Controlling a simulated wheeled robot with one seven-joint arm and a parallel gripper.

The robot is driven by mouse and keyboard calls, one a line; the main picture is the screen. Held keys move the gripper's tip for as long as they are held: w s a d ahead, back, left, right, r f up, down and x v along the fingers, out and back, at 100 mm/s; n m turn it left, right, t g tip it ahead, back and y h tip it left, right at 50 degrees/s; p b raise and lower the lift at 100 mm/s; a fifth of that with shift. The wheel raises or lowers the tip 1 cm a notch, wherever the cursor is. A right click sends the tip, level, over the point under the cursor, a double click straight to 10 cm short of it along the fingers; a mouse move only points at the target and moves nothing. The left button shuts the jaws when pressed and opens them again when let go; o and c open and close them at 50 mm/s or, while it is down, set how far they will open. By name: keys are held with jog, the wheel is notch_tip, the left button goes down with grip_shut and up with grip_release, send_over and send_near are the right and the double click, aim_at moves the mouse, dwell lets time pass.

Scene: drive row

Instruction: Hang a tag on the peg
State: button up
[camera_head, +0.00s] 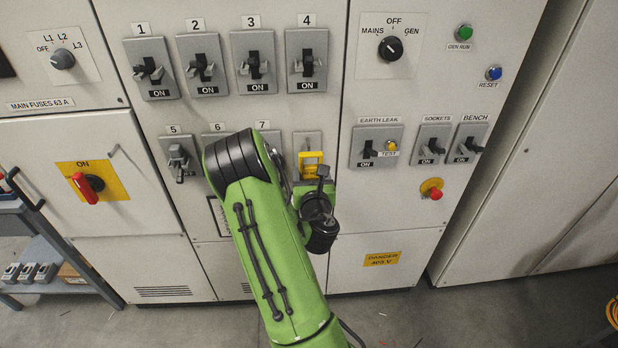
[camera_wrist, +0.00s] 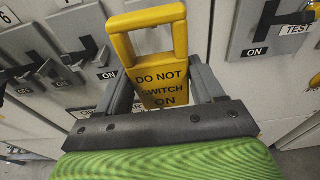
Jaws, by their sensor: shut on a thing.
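A yellow tag (camera_wrist: 162,85) reading DO NOT SWITCH ON, with an open square loop on top, is held between the two grey fingers of my gripper (camera_wrist: 165,95). In the head view the tag (camera_head: 312,158) shows just beyond my gripper (camera_head: 313,178), in front of the grey plate (camera_head: 307,139) right of switch 7. The loop points up and nothing is seen passing through it. A short thin bar (camera_head: 114,150) stands out from the left door near the red rotary switch; I cannot tell whether it is the peg.
Breakers 1 to 4 (camera_head: 254,66) sit above my arm, with 5 (camera_head: 180,160) to the left. Earth leak switch (camera_head: 376,147) and sockets switch (camera_head: 433,145) are to the right. A grey cart (camera_head: 60,262) stands at lower left. The floor (camera_head: 400,315) at lower right is mostly clear.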

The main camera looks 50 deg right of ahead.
jog(key=p+x, duration=0.7)
jog(key=p, duration=0.1)
jog(key=shift+w+p, duration=0.1)
jog(key=shift+p, duration=0.3)
jog(key=shift+w+d+f, duration=0.1)
jog(key=shift+f, duration=0.15)
dwell(0.6)
jog(key=o, duration=1.1)
